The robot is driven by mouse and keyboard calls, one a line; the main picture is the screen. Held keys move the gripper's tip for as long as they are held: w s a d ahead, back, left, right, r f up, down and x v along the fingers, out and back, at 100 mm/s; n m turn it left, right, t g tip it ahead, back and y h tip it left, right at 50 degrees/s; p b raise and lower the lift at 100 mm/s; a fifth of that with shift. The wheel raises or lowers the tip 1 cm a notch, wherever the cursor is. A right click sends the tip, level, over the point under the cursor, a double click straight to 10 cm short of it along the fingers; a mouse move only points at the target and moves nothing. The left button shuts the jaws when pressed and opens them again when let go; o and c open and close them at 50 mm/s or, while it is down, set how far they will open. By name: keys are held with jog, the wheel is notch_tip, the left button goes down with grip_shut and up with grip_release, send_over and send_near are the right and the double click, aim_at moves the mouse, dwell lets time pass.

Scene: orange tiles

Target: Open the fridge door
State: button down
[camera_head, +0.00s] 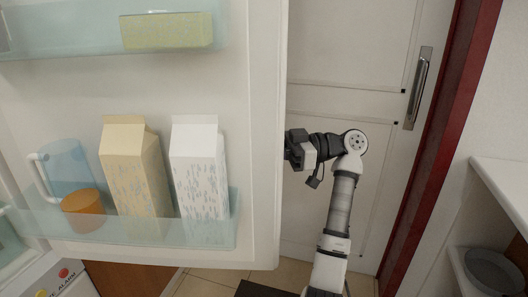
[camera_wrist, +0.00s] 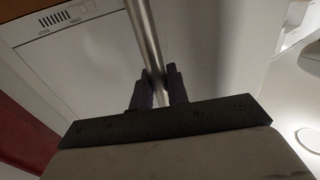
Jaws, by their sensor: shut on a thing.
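The fridge door (camera_head: 262,120) stands swung open, with its inner side facing the head camera across the left and middle. My gripper (camera_head: 292,150) is at the door's right edge in the head view, with its fingertips hidden behind the door. In the wrist view, its two dark fingers (camera_wrist: 159,88) are shut around the slim metal handle bar (camera_wrist: 146,35). The bar runs in front of the pale outer face of the door (camera_wrist: 90,60). The handle is hidden in the head view.
Door shelves hold a beige carton (camera_head: 135,175), a white carton (camera_head: 198,165), a blue pitcher (camera_head: 68,172) and an orange cup (camera_head: 84,212). A white panelled door (camera_head: 345,75) with a metal handle (camera_head: 418,90) stands behind my arm. A white shelf (camera_head: 505,190) is at right.

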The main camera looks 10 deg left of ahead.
jog(key=shift+a+f, duration=0.1)
jog(key=c, duration=1.4)
grip_release()
jog(key=shift+c, duration=0.2)
jog(key=b+v, duration=0.2)
jog(key=v, duration=1.2)
jog(key=shift+a, duration=0.1)
